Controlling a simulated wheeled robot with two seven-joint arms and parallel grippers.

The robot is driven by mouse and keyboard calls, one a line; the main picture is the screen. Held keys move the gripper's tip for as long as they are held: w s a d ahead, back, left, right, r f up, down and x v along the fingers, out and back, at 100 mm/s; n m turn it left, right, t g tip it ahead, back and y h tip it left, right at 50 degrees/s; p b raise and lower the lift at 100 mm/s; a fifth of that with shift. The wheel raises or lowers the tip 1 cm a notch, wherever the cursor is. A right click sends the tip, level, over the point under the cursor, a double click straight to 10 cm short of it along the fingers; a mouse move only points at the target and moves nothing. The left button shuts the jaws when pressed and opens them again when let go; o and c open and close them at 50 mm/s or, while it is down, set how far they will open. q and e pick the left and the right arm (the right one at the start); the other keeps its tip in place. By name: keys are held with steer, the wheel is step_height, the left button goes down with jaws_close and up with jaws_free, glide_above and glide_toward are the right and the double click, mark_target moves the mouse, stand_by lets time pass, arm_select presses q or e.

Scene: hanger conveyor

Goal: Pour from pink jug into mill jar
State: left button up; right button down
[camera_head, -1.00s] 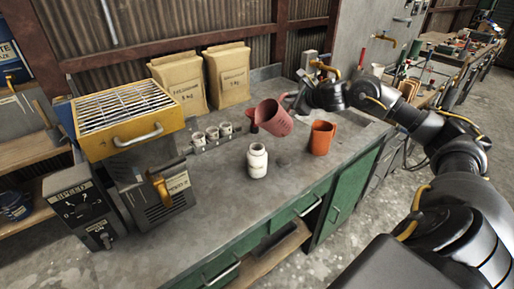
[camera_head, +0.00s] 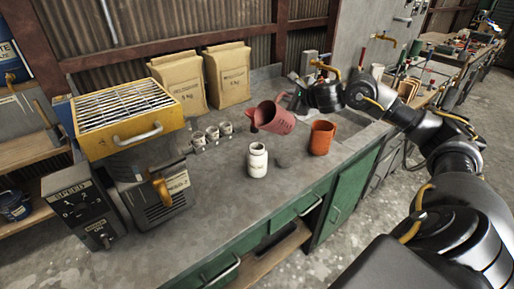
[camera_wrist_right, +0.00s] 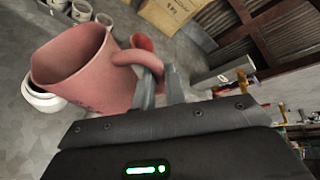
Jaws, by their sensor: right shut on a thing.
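The pink jug (camera_head: 274,117) is held in the air above the workbench, tilted with its mouth toward the left. My right gripper (camera_head: 290,99) is shut on its handle; the handle also shows between the fingers in the right wrist view (camera_wrist_right: 158,82). The white mill jar (camera_head: 257,162) stands upright and open on the bench, in front of and a little left of the jug. In the right wrist view the jar (camera_wrist_right: 42,100) is partly hidden behind the pink jug (camera_wrist_right: 80,70). Whether anything flows from the jug cannot be seen. My left gripper is not in view.
An orange jug (camera_head: 321,138) stands right of the jar. Several small white cups (camera_head: 212,135) stand in a row at the left. A yellow-topped machine (camera_head: 128,118) fills the left side. Two paper sacks (camera_head: 227,75) stand at the back. The bench front (camera_head: 215,215) is clear.

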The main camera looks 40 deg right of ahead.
steer(key=shift+r, duration=0.1)
stand_by(0.3)
steer(key=shift+a+r+n+h+b, duration=0.1)
steer(key=shift+a+n+h+b, duration=0.2)
steer(key=shift+a+n+h, duration=0.15)
stand_by(0.3)
steer(key=shift+a+n+b, duration=0.45)
steer(key=shift+a+t, duration=0.2)
steer(key=shift+t, duration=0.1)
steer(key=shift+a+n+h+b, duration=0.3)
steer(key=shift+n+h+b, duration=0.1)
steer(key=shift+h+b, duration=0.1)
steer(key=shift+a+f, duration=0.15)
steer(key=shift+f, duration=0.05)
stand_by(0.3)
